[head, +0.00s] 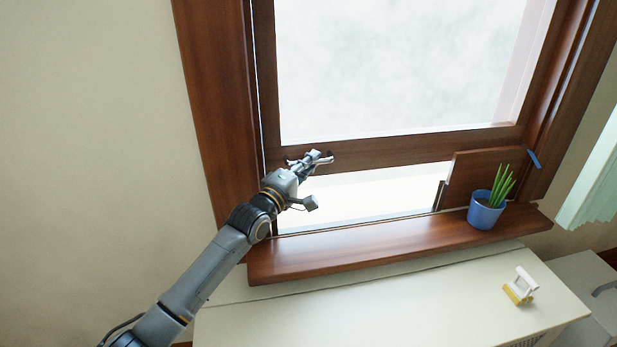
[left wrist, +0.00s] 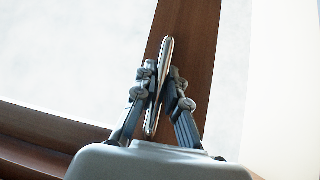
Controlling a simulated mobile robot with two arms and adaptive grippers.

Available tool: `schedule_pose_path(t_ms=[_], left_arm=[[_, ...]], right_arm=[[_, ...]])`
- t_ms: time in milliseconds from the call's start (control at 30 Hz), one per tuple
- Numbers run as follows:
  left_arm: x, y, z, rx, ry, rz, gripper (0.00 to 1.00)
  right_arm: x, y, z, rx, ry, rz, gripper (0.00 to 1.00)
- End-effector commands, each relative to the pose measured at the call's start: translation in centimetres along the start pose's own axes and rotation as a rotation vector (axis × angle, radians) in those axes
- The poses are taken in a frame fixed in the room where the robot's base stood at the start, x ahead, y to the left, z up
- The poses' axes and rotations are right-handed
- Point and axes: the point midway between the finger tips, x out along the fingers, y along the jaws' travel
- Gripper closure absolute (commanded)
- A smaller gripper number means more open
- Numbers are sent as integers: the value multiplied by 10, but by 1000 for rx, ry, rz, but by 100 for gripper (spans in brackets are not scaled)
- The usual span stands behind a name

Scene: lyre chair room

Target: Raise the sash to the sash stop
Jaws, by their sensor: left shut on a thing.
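The wooden window sash (head: 400,150) is partly raised, with a bright open gap between its bottom rail and the sill. My left gripper (head: 312,160) is at the left part of that rail. In the left wrist view my left gripper (left wrist: 160,90) is shut on a slim shiny metal handle (left wrist: 167,50), which runs between its fingers in front of the brown rail (left wrist: 190,30). A small blue piece (head: 534,159) sits at the right side of the window frame; I cannot tell whether it is the sash stop. My right gripper is not in view.
A blue pot (head: 485,215) with a green plant stands on the right of the wooden sill (head: 370,243). A wooden board (head: 480,170) stands behind it, near the rail's right end. A white and yellow object (head: 520,287) lies on the pale cabinet top (head: 400,300). A pale green curtain (head: 592,185) hangs at right.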

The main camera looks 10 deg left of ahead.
Motion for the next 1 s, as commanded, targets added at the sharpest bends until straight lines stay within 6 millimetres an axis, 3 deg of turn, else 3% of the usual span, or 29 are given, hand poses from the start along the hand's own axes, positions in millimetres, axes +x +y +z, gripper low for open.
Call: schedule_pose_path(t_ms=[233,267,367,767,1000], left_arm=[[0,2,0,-1,0,5,100],[0,2,0,-1,0,5,84],[0,2,0,-1,-1,3,64],[-6,-1,1,-1,-2,-1,64],[-48,-3,1,-1,-1,-4,64]], right_arm=[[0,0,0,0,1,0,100],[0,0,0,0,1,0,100],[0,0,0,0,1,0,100],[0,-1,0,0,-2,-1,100],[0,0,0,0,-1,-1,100]])
